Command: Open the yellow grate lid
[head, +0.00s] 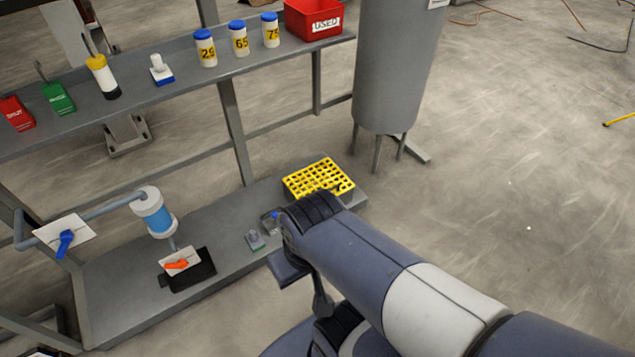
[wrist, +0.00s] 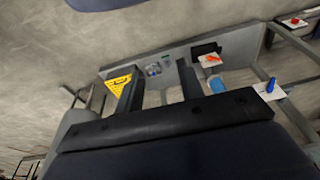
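The yellow grate lid (head: 316,177) lies flat at the right end of the low grey shelf, with rows of square holes. My arm hides part of its near edge in the head view. In the wrist view, part of the yellow grate (wrist: 117,84) shows left of my gripper, partly hidden by the left finger. My gripper (wrist: 158,90) has its two dark fingers spread apart with nothing between them. It appears apart from the grate. The fingers cannot be made out in the head view.
Small clear items (head: 255,240) sit on the low shelf left of the grate. A black tray (head: 190,275) and a blue filter (head: 154,212) are farther left. The upper shelf (head: 190,85) holds bottles and a red bin (head: 314,18). A grey tank (head: 393,70) stands behind the grate.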

